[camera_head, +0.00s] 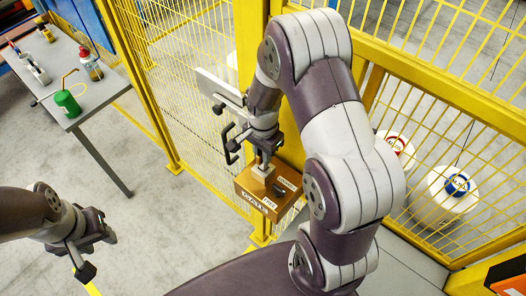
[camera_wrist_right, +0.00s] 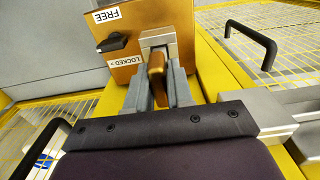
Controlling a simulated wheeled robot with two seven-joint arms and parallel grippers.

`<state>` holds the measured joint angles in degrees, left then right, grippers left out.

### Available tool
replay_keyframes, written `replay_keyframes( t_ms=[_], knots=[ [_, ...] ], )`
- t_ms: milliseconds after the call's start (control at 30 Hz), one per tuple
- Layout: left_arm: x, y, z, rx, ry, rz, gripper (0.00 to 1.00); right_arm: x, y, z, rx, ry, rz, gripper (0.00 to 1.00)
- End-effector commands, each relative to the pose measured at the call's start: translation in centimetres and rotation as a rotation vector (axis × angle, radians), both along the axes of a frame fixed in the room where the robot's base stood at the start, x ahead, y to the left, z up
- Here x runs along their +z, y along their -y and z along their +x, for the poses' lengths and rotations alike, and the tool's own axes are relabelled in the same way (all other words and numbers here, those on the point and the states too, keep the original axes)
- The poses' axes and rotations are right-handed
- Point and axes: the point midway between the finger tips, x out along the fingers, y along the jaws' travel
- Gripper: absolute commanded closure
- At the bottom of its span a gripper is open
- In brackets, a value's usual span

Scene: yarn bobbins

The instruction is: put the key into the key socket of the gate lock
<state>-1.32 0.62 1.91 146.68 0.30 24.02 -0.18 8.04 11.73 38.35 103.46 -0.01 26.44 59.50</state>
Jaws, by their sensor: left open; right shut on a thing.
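The gate lock is an orange-brown box (camera_head: 250,196) on the yellow fence post, with FREE and LOCKED labels. In the right wrist view the lock (camera_wrist_right: 186,20) fills the top, with a black knob (camera_wrist_right: 112,43) and a pale metal socket block (camera_wrist_right: 158,38). My right gripper (camera_wrist_right: 158,88) is shut on a brass-coloured key (camera_wrist_right: 156,64), right at the socket block. The key's far end is hidden, so I cannot tell how deep it sits. In the head view my right gripper (camera_head: 262,160) is over the lock's top. My left gripper (camera_head: 93,254) is open and empty at lower left, far from the lock.
Yellow mesh fence (camera_head: 440,60) surrounds the lock, and a black handle (camera_head: 230,143) is beside my right gripper. A grey table (camera_head: 98,95) at left holds a green can (camera_head: 67,103) and bottles. White bobbins (camera_head: 445,195) stand behind the mesh at right.

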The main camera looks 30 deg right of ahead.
Motion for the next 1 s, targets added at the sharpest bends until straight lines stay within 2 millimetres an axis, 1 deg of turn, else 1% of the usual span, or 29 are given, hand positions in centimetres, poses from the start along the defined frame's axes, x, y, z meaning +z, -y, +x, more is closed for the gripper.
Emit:
replay_keyframes(
  t_ms=[1000],
  knots=[
    [-1.9, 0.0, 0.0, 0.0, 0.0, 0.0, 0.57, -2.6, 0.0, 0.0, 0.0, 0.0, 0.0, 1.0]
  ],
)
